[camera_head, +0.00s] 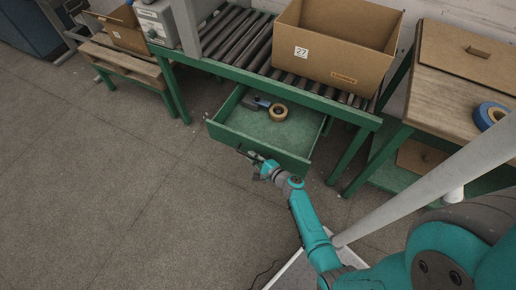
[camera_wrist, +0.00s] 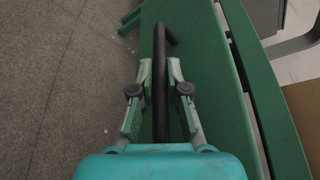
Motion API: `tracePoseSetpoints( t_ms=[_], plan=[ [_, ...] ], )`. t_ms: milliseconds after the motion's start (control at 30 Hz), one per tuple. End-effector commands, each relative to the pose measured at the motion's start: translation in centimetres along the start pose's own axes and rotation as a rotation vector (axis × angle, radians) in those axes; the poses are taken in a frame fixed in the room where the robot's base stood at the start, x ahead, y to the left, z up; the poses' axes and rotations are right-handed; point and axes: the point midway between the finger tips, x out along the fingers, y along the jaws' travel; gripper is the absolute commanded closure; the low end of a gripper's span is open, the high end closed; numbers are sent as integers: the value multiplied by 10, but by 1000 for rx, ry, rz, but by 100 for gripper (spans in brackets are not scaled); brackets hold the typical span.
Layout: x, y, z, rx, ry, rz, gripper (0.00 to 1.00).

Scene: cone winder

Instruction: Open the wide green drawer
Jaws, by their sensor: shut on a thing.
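The wide green drawer (camera_head: 266,127) stands pulled out under the green-framed roller table. A roll of tan tape (camera_head: 278,112) and a dark grey-blue object (camera_head: 257,102) lie inside it. My gripper (camera_head: 258,163) is at the drawer's front panel. In the wrist view the drawer front (camera_wrist: 195,70) runs up the picture, with a black bar handle (camera_wrist: 160,80) along it. My gripper (camera_wrist: 160,95) has its fingers on both sides of this handle and is shut on it.
A cardboard box (camera_head: 335,50) marked 27 stands on the rollers (camera_head: 235,40). A wooden-topped table (camera_head: 470,85) with blue tape (camera_head: 490,114) is at the right. A low wooden bench (camera_head: 125,62) is at the left. The floor (camera_head: 110,190) in front is clear.

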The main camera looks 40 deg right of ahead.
Motion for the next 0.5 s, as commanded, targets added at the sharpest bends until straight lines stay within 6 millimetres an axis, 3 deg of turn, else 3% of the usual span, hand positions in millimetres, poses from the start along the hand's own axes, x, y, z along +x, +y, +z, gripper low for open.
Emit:
tracePoseSetpoints(
  t_ms=[200, 500],
  plan=[
    [-13, 24, 31, 1, -1, 4, 100],
    [-21, 37, 49, 0, 0, 2, 100]
  ],
)
